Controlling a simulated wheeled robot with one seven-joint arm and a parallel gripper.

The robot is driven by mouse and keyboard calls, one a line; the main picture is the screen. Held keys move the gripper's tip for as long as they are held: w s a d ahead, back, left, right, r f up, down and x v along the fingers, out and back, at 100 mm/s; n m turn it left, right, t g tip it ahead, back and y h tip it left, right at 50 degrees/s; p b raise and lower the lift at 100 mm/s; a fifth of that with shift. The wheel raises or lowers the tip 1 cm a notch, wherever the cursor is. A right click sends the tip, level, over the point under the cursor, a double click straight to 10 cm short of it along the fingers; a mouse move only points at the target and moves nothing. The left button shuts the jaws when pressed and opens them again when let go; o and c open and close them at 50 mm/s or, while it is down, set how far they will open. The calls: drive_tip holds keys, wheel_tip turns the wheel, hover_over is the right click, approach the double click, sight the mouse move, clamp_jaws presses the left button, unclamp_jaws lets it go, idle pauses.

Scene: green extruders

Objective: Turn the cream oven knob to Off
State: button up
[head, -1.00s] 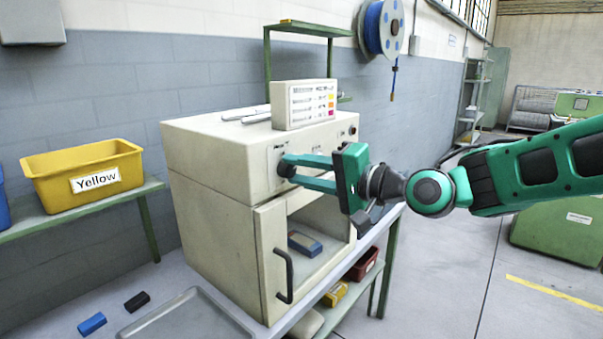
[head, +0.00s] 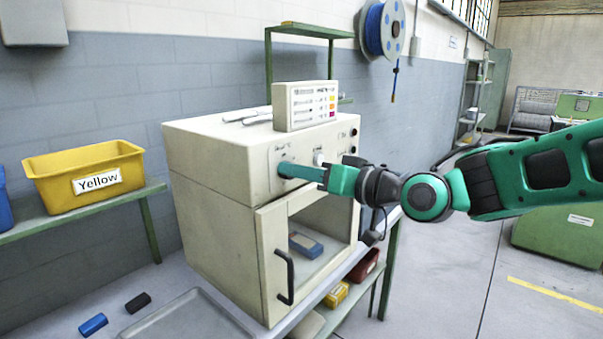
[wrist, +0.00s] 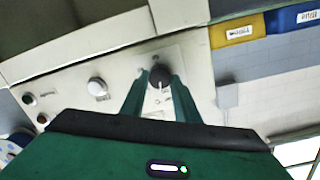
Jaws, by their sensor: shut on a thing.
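The cream oven (head: 212,165) stands on a bench in the head view, its front panel facing right. My gripper (head: 284,170) reaches the left part of that panel, with its fingers edge-on. In the wrist view my gripper (wrist: 160,80) has one green finger on each side of a dark round knob (wrist: 160,75) and is shut on it. Small panel marks show beside this knob, too small to read. In the head view the fingers hide it. A separate pale knob (wrist: 97,87) is beside it, also visible in the head view (head: 318,158).
A display box (head: 305,106) sits on top. A yellow bin (head: 84,172) is on the left shelf. A tray (head: 190,318) lies in front.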

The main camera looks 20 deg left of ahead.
drive_tip(key=shift+d+f+n, duration=0.1)
drive_tip(key=shift+f+n, duration=0.3)
drive_tip(key=shift+n, duration=0.7)
drive_tip(key=shift+w, duration=0.1)
drive_tip(key=o, duration=1)
drive_tip(key=shift+w, duration=0.1)
drive_tip(key=shift+o, duration=0.2)
drive_tip(key=shift+r, duration=0.2)
drive_tip(key=v, duration=1)
drive_tip(key=shift+s+d, duration=0.3)
